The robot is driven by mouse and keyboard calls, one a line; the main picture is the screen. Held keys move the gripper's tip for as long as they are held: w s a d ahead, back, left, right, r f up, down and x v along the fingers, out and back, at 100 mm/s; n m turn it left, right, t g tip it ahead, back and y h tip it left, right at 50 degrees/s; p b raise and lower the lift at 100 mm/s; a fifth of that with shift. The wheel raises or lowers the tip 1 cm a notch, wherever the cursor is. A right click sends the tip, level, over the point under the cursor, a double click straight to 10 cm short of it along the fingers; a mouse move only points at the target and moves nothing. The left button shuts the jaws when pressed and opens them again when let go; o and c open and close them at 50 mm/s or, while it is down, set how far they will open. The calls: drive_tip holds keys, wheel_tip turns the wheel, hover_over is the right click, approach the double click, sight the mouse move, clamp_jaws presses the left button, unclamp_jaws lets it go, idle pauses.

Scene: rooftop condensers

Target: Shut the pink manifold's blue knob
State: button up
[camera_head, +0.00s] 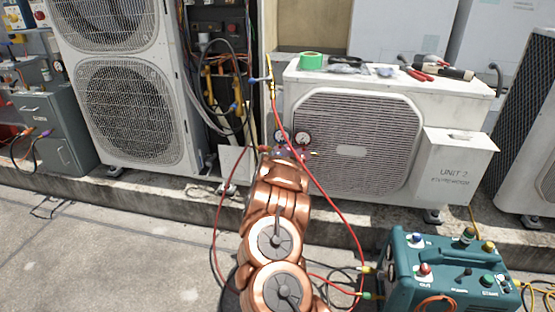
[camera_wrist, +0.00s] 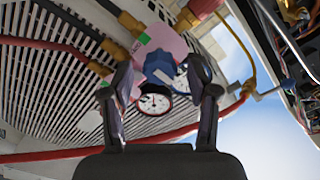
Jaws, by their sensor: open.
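The pink manifold (camera_wrist: 172,42) shows at the top middle of the wrist view, with a green label on it. Its blue knob (camera_wrist: 159,66) faces my gripper (camera_wrist: 160,72). My gripper is open, with one finger on each side of the knob; I cannot tell whether either finger touches it. A round white gauge with a red rim (camera_wrist: 154,103) sits just below the knob, and another gauge is partly hidden behind the knob. In the head view, the manifold's gauges (camera_head: 303,138) show in front of the condenser unit, and my arm hides most of the manifold.
Red hoses (camera_head: 334,206) hang around my arm down to a teal machine (camera_head: 440,270) at the lower right. The white condenser (camera_head: 345,80) has green tape (camera_head: 311,61) and tools on top. A concrete curb (camera_head: 150,186) runs along the units. Floor at left is mostly clear.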

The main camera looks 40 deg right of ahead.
drive_tip(key=v, duration=1)
drive_tip(key=shift+a, duration=0.15)
idle(0.5)
